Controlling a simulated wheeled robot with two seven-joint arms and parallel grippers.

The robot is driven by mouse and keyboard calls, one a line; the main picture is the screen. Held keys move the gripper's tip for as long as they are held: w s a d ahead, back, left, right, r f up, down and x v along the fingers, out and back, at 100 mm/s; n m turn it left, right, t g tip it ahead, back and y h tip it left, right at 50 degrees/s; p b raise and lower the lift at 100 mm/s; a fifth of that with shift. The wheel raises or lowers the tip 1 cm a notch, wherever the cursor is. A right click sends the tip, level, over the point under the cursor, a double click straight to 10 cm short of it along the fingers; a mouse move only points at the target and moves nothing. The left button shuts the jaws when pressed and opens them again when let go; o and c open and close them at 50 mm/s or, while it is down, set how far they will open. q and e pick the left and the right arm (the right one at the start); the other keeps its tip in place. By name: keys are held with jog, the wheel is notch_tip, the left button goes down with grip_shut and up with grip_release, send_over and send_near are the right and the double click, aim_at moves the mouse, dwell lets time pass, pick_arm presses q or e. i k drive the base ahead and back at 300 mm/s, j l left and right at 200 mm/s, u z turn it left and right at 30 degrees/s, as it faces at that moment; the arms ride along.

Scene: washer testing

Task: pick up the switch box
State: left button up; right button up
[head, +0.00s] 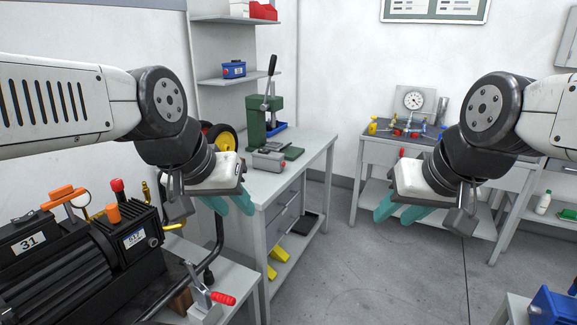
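A small grey box (268,161) with small dark details on top sits on the workbench, in front of the green press; it looks like the switch box. My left gripper (231,205) is at the near left edge of this bench, lower in the picture and left of the box, apart from it. Its teal fingers are parted with nothing between them. My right gripper (398,212) hangs over the floor gap right of the bench, far from the box. Its teal fingers also look parted and empty.
The green press (256,125) stands behind the box, with a yellow wheel (222,138) to its left. A black pump (85,250) fills the lower left, near a red-handled clamp (215,298). A second table (375,152) stands at the back right. Floor between is clear.

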aim_at(268, 160)
jog(key=i+u, duration=0.25)
jog(key=i+l+u, duration=0.15)
jog(key=u, duration=0.65)
jog(key=i+l+u, duration=0.25)
jog(key=l+u, duration=0.25)
jog(key=l, duration=0.15)
jog(key=i+l+u, duration=0.25)
jog(key=l, duration=0.15)
jog(key=l+u, duration=0.3)
jog(key=i+l+u, duration=0.1)
jog(key=l, duration=1.2)
jog(key=i+l, duration=0.1)
jog(key=l, duration=1.15)
jog(key=u, duration=0.05)
